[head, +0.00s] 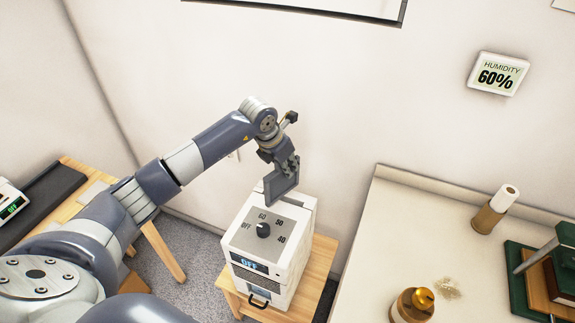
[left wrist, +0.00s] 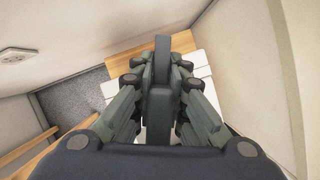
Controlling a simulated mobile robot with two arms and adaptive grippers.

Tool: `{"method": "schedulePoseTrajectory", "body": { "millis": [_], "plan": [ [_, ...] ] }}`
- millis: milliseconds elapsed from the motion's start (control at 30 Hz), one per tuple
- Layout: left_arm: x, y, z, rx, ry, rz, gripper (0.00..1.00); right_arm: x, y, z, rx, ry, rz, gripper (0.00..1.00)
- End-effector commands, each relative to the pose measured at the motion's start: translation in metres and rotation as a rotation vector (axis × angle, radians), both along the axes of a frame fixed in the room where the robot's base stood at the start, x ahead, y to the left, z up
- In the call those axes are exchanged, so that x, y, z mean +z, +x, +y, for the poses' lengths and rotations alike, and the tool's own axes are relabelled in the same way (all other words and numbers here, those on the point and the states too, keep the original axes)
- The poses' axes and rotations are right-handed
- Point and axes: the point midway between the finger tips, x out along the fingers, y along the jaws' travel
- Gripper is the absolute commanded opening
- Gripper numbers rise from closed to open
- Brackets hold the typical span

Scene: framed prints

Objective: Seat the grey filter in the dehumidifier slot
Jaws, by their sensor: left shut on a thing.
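The white dehumidifier (head: 295,258) stands on a small wooden stand, with a dial on top and a front display reading OFF. My left gripper (head: 288,168) is shut on the grey filter (head: 281,185), a flat dark plate held on edge at the rear of the dehumidifier's top. I cannot tell whether the filter's lower edge is in the slot or just above it; the slot is hidden. In the left wrist view the filter (left wrist: 160,103) shows edge-on between my fingers, with white parts of the dehumidifier (left wrist: 196,62) behind. My right gripper is not in view.
The wooden stand (head: 318,270) is close to the wall. A counter (head: 385,225) at the right holds a jar (head: 411,304), a brown-and-white cylinder (head: 494,210) and green items. A wall display (head: 498,74) reads HUMIDITY 60%. A wooden table (head: 75,190) is at the left.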

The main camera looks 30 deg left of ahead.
Motion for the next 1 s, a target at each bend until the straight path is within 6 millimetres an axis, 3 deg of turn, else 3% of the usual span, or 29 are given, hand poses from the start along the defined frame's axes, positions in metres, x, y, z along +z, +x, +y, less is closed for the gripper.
{"method": "schedulePoseTrajectory", "body": {
  "millis": [200, 233, 300, 733, 867, 1000],
  "plan": [
    [-0.003, 0.000, 0.000, 0.000, 0.000, -0.001, 0.00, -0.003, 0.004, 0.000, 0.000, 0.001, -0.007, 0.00],
    [-0.004, 0.000, 0.000, 0.000, 0.000, 0.000, 0.17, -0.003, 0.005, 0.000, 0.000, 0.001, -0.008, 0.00],
    [-0.004, 0.000, 0.000, 0.001, 0.000, 0.000, 0.33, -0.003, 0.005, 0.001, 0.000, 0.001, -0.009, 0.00],
    [0.001, 0.000, 0.000, 0.001, 0.000, 0.000, 0.33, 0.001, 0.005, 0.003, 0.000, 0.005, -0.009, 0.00],
    [0.014, 0.000, 0.000, 0.001, -0.001, 0.001, 0.33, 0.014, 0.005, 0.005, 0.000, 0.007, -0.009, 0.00],
    [0.037, -0.011, 0.005, 0.000, 0.003, -0.005, 0.33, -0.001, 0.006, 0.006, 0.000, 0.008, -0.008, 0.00]
  ]
}}
